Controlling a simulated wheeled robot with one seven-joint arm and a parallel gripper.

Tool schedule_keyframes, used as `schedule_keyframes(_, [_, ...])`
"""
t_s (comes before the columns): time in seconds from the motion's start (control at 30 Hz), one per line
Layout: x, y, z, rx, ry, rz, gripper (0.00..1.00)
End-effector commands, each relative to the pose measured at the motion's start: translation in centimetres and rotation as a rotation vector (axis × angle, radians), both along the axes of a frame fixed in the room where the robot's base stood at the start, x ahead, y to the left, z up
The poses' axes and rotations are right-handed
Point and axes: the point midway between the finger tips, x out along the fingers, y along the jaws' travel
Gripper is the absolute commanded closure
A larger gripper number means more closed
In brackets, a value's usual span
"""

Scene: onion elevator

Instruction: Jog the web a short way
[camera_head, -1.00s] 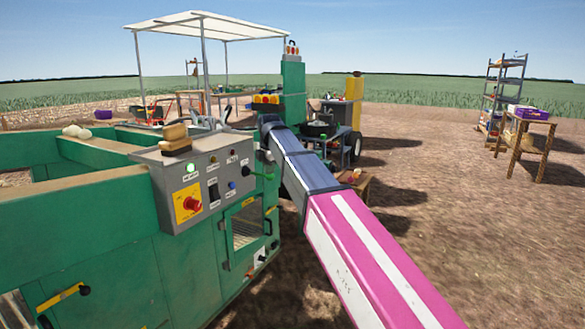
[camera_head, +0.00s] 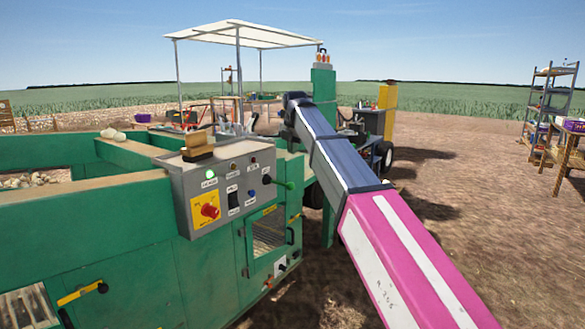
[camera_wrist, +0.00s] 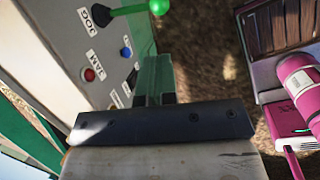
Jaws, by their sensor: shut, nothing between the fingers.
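The grey control panel (camera_head: 225,190) sits on the side of the green machine (camera_head: 110,250). In the wrist view the lever (camera_wrist: 157,7) is at the top, beside a JOG label (camera_wrist: 88,18). My gripper (camera_wrist: 156,62) is shut and empty, apart from the lever. In the head view its dark end is above and beyond the panel. I cannot make out the web.
A wooden-backed brush (camera_head: 197,150) lies on the panel top. Pale onions (camera_head: 30,180) show inside the machine. A shelf rack (camera_head: 550,105) and a wooden table (camera_head: 562,150) stand at far right. Bare ground lies right of the machine.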

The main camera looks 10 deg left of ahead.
Motion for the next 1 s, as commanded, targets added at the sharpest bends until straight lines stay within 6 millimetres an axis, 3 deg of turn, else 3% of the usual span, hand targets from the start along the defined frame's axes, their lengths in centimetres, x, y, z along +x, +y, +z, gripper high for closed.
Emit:
schedule_keyframes(0.7, [2.9, 1.2, -11.1, 0.0, 0.001, -0.001, 1.0])
schedule_keyframes(1.0, [3.4, 1.4, -13.0, 0.0, 0.0, -0.001, 1.0])
